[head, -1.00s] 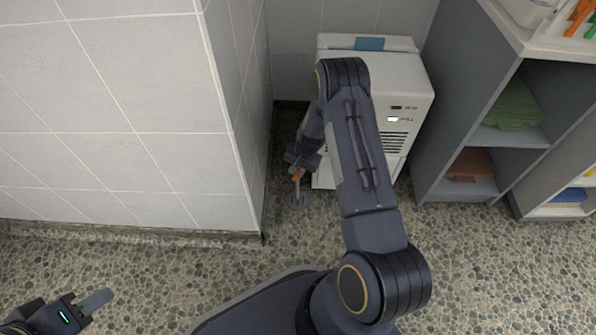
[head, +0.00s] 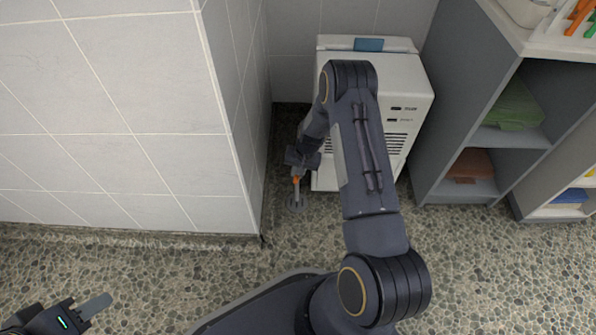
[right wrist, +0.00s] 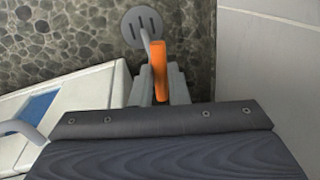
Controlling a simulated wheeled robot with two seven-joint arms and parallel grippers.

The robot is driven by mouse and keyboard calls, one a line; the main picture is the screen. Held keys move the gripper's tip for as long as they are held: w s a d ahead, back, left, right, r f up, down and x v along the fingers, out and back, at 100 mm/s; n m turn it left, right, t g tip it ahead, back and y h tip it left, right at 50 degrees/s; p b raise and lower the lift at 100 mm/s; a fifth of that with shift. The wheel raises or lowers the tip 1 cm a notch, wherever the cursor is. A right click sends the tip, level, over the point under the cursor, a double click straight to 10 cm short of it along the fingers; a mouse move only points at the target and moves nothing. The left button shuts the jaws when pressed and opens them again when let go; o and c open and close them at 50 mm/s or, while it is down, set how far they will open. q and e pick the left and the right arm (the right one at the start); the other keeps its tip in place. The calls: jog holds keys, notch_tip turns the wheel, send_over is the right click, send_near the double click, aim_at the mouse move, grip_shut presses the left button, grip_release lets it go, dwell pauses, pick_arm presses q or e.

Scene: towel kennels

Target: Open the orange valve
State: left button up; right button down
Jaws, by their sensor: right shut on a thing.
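The orange valve handle (head: 296,180) shows as a small spot low beside the white machine, just above a round floor drain (head: 297,204). In the right wrist view the orange handle (right wrist: 159,69) stands out between my gripper fingers, with a grey pipe end over the slotted drain (right wrist: 142,28). My right gripper (head: 297,175) is shut on the handle; its grey fingers (right wrist: 166,86) are partly hidden by the wrist housing. The valve body is mostly hidden. My left gripper (head: 92,307) is low at the left, away from the valve; its opening cannot be made out.
The white machine (head: 408,78) stands right behind my right arm, its display dark. A tiled wall (head: 120,110) is close on the left of the valve. A grey shelf unit (head: 462,100) stands at the right. The pebbled floor (head: 480,270) in front is clear.

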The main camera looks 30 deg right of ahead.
jog(key=c, duration=1.4)
grip_release()
jog(key=r, duration=0.1)
jog(key=r+p, duration=0.1)
jog(key=r, duration=0.1)
jog(key=r+p, duration=0.1)
jog(key=shift+s+a+r, duration=0.15)
jog(key=shift+s+r, duration=0.1)
jog(key=s+a+r+p, duration=0.6)
jog(key=s+a+r, duration=0.1)
jog(key=s, duration=0.4)
jog(key=shift+s+r, duration=0.2)
jog(key=shift+r, duration=0.55)
